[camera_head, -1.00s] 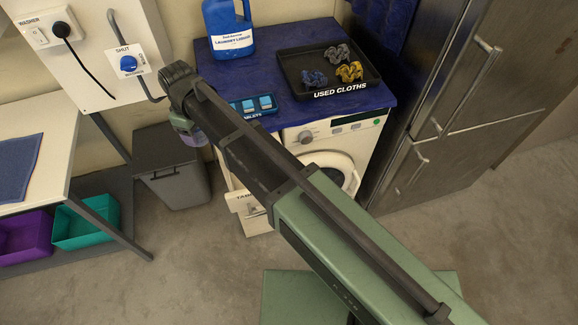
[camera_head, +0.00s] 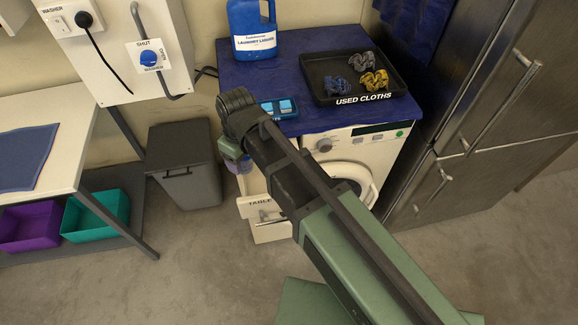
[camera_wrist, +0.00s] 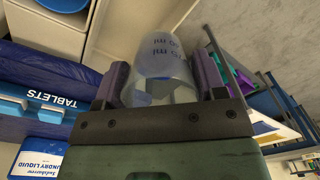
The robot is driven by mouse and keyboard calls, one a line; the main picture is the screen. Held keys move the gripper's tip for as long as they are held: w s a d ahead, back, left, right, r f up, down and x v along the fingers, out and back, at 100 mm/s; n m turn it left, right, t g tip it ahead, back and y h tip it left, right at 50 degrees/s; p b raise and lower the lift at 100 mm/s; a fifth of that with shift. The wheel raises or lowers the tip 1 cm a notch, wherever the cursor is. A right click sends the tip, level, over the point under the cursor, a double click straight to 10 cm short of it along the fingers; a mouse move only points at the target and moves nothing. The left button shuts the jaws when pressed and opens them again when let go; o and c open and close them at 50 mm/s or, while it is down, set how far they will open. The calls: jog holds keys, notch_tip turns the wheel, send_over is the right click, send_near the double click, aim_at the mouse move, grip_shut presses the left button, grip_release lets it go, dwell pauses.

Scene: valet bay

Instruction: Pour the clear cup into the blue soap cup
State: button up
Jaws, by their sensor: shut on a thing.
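The clear cup (camera_wrist: 160,62), a see-through measure with dark "ml" marks, sits between the two purple-grey fingers of my gripper (camera_wrist: 161,84) in the wrist view. My gripper is shut on it. In the head view my gripper (camera_head: 238,160) hangs just left of the washer front, partly covered by my wrist. The cup cannot be made out clearly there. I cannot pick out the blue soap cup for sure in either view. A bright blue rounded thing (camera_wrist: 35,4) is cut off at the top left of the wrist view.
The washer (camera_head: 350,155) has a blue top bearing a laundry liquid jug (camera_head: 252,28), a tablets box (camera_head: 279,108) and a black used-cloths tray (camera_head: 318,95). A white tablets drawer (camera_head: 262,228) is low beneath my arm. A grey bin (camera_head: 185,165) stands left; floor in front is clear.

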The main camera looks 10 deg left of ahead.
jog(key=shift+w+d+f+g+y+b, duration=0.2)
jog(key=shift+d+f+g+y+b, duration=0.1)
jog(key=shift+d+f+y+b, duration=0.3)
jog(key=shift+w+d+r+g+y, duration=0.1)
jog(key=shift+w+d+g+y, duration=0.25)
jog(key=shift+d+y, duration=0.4)
jog(key=shift+w+d+r+g+y+b, duration=0.1)
jog(key=shift+w+d+g+y+b, duration=0.15)
jog(key=shift+d+g+y+b, duration=0.65)
jog(key=shift+w+d+r+g+y+b, duration=0.1)
jog(key=shift+w+g+y+b, duration=0.15)
jog(key=shift+y+b, duration=1.25)
jog(key=shift+w+d+r+g+y+b, duration=0.1)
jog(key=shift+w+d+g+y+b, duration=0.3)
jog(key=shift+y+b, duration=0.8)
jog(key=shift+s+d+f+b, duration=0.1)
jog(key=shift+d+f+b, duration=0.1)
jog(key=shift+b, duration=0.1)
jog(key=shift+r+g+y+b, duration=0.35)
jog(key=shift+g+y+b, duration=0.25)
jog(key=shift+y, duration=0.35)
